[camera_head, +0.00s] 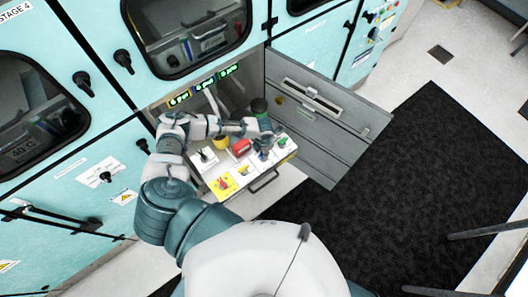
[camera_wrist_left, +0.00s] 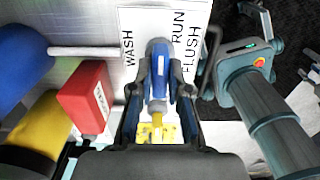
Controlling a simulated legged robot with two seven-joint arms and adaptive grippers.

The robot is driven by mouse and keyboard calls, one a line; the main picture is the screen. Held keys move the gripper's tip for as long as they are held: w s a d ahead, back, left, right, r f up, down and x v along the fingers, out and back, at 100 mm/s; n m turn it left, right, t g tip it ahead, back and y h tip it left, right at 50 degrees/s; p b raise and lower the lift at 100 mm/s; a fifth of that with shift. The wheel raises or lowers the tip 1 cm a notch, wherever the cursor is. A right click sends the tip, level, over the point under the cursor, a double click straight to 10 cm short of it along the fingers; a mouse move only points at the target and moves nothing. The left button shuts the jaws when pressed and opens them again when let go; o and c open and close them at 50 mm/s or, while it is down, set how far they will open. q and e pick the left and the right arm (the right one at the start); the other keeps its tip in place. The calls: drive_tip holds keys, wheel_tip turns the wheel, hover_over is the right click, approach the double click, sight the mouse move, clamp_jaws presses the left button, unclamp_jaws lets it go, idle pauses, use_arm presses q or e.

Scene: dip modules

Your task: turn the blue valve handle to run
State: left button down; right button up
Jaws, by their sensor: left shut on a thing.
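The blue valve handle (camera_wrist_left: 158,65) shows in the left wrist view between the two fingers of my left gripper (camera_wrist_left: 160,85), which is shut on it. The handle lies lengthwise up the picture over a white label plate (camera_wrist_left: 149,21). WASH stands to its left, RUN to its upper right and FLUSH to its right. I cannot tell exactly which word it points to. In the head view my left gripper (camera_head: 266,142) reaches over the right part of the open drawer (camera_head: 226,190) and largely hides the handle.
A red labelled block (camera_wrist_left: 85,97), a yellow cylinder (camera_wrist_left: 42,125) and a blue rounded part (camera_wrist_left: 18,60) stand left of the gripper in the wrist view. An open grey door panel (camera_head: 325,120) stands right of the drawer. A black mat (camera_head: 440,165) covers the floor.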

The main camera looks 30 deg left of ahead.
use_arm(q)
drive_tip(key=shift+a, duration=0.1)
idle(0.4)
drive_tip(key=c, duration=1.1)
unclamp_jaws()
wheel_tip(320, 180, up, 12)
